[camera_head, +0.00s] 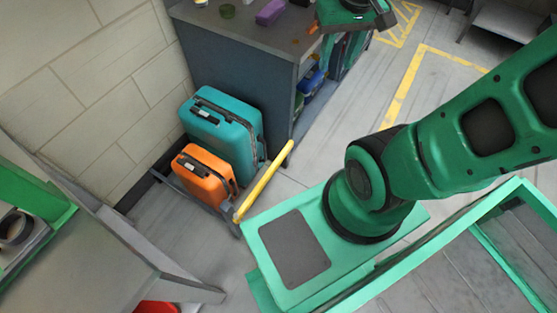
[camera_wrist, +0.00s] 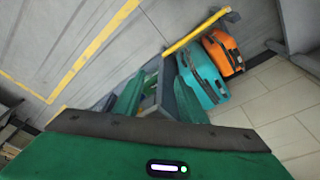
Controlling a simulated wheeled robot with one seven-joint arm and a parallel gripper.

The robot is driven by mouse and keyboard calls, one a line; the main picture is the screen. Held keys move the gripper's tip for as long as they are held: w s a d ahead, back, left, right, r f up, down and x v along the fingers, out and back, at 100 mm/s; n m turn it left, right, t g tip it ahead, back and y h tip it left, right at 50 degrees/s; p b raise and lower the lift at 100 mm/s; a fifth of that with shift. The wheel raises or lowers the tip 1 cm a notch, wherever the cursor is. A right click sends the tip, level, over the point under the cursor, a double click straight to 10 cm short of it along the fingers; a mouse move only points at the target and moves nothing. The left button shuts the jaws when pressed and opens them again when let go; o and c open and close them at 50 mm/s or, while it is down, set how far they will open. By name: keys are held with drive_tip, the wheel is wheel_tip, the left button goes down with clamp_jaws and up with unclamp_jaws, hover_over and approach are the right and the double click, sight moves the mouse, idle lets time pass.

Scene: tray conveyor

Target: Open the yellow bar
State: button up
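The yellow bar (camera_head: 263,182) slants across the front of a low grey rack holding two suitcases. Its near end is by a grey post, and its far end is close to the cabinet corner. It also shows in the wrist view (camera_wrist: 197,33), above the suitcases. The teal suitcase (camera_head: 222,130) and the orange suitcase (camera_head: 203,180) stand behind the bar. My gripper (camera_wrist: 158,92) shows two green fingers set apart with nothing seen held between them. In the head view it is at the top, beside the cabinet, apart from the bar.
A dark grey cabinet (camera_head: 235,70) with small items on top and filled shelves stands beside the rack. A brick wall (camera_head: 85,75) is at left. A grey table (camera_head: 110,262) is at lower left. Open floor with yellow markings (camera_head: 405,85) lies right of the cabinet.

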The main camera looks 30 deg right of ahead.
drive_tip(key=w+a+f+n+t, duration=0.15)
drive_tip(key=w+a, duration=0.25)
drive_tip(key=w, duration=0.4)
drive_tip(key=m+g, duration=0.4)
drive_tip(key=m, duration=0.6)
hover_over(283, 152)
drive_tip(key=shift+t+y, duration=0.25)
drive_tip(key=shift+y, duration=0.15)
wheel_tip(283, 152, down, 51)
drive_tip(key=shift+d+f, duration=0.1)
drive_tip(key=shift+f, duration=0.05)
wheel_tip(283, 152, down, 10)
drive_tip(key=shift+r, duration=0.1)
clamp_jaws()
